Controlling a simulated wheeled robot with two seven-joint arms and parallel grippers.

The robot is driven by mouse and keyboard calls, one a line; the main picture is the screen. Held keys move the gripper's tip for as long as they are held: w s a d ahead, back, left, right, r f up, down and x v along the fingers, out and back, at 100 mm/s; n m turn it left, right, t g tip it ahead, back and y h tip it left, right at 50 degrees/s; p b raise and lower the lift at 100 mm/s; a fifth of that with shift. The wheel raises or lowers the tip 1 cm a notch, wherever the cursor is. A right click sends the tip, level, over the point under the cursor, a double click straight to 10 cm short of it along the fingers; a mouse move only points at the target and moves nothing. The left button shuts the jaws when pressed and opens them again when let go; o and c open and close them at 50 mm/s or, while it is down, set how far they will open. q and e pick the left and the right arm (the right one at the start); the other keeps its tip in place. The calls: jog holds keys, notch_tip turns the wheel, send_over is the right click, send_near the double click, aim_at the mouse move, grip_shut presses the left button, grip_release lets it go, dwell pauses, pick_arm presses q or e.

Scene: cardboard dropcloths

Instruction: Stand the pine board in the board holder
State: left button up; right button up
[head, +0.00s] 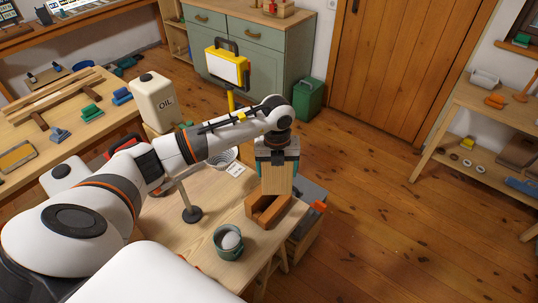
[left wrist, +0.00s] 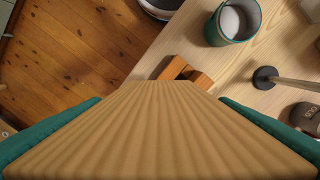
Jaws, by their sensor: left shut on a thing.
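The pine board (head: 278,181) is pale wood and hangs upright below my left gripper (head: 279,165). The gripper's teal fingers are shut on its two sides. In the left wrist view the board (left wrist: 160,132) has a ribbed face and runs away from the camera between the fingers. The board holder (head: 264,212) is a reddish-brown wooden block on the table, right under the board's lower end. It also shows just past the board's far end in the left wrist view (left wrist: 201,80), partly hidden. I cannot tell whether the board touches it. My right gripper is out of view.
A green mug (head: 229,243) with something white in it stands in front of the holder on the table (head: 205,262). A dark round base with a post (head: 192,214) is to the left. A white oil can (head: 153,99) stands farther back. Open floor lies to the right.

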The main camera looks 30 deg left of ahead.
aim_at(269, 180)
pick_arm(q)
jog(key=a+n, duration=0.1)
jog(key=n, duration=0.2)
jog(key=w+a+n+p, duration=0.1)
jog(key=n, duration=0.3)
jog(key=a+n, duration=0.1)
jog(key=n, duration=0.2)
jog(key=shift+w+a+f+p, duration=0.25)
jog(key=shift+a+f+p, duration=0.05)
jog(key=shift+a+f, duration=0.1)
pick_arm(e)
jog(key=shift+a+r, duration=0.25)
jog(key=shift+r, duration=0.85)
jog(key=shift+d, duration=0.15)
pick_arm(q)
notch_tip(269, 180, down, 8)
jog(key=b, duration=0.5)
jog(key=shift+f+b, duration=0.1)
jog(key=shift+b, duration=0.3)
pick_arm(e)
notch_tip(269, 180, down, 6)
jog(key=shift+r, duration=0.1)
pick_arm(q)
jog(key=shift+f, duration=0.3)
jog(key=shift+f+b, duration=1.6)
jog(key=shift+f, duration=0.5)
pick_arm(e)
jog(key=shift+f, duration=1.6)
